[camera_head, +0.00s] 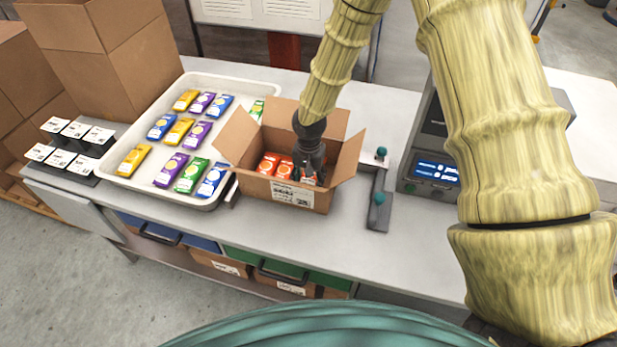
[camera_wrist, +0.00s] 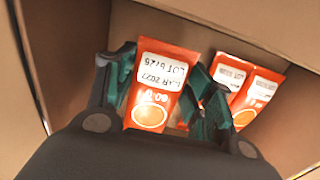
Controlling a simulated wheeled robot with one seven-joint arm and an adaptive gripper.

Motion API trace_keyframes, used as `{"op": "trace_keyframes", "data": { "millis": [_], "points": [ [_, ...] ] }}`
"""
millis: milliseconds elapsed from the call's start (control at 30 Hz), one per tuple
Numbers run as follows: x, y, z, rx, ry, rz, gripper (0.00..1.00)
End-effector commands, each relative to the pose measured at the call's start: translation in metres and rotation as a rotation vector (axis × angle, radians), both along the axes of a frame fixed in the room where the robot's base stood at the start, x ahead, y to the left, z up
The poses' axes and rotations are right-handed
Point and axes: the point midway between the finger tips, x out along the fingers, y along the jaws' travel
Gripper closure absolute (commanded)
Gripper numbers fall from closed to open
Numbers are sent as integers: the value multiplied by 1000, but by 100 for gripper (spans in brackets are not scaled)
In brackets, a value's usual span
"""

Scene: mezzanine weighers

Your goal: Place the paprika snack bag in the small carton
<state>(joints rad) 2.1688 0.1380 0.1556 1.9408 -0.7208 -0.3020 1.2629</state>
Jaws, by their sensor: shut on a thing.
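The small carton (camera_head: 262,187) stands open on the bench with its flaps spread, and its inner walls fill the wrist view (camera_wrist: 160,22). My gripper (camera_head: 308,174) reaches down inside it at the right. In the wrist view my gripper (camera_wrist: 160,88) is shut on an orange snack bag (camera_wrist: 152,75), one finger on each side. The bag's white label shows a date and lot number; the word paprika is not readable. More orange bags (camera_head: 268,163) lie in the carton to the left, and two show beside the right finger in the wrist view (camera_wrist: 258,92). The held bag's underside is hidden.
A white tray (camera_head: 108,163) left of the carton holds several yellow, purple, blue and green bags. A black stand with white cards (camera_head: 70,157) is at the far left. A grey bracket with teal knobs (camera_head: 377,200) and a scale display (camera_head: 437,171) stand to the right.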

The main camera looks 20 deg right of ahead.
Motion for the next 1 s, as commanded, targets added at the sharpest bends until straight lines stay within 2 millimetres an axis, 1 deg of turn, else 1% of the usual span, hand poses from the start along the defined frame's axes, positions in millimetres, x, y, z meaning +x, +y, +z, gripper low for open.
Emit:
{"op": "trace_keyframes", "data": {
  "millis": [300,800,933,967,1000],
  "points": [
    [0,0,-2,0,0,0,71],
    [0,0,-14,-1,1,-1,71],
    [0,0,-13,-1,1,-1,71],
    [0,0,-14,-1,1,-1,42],
    [0,0,-14,-1,1,-1,35]
  ]
}}
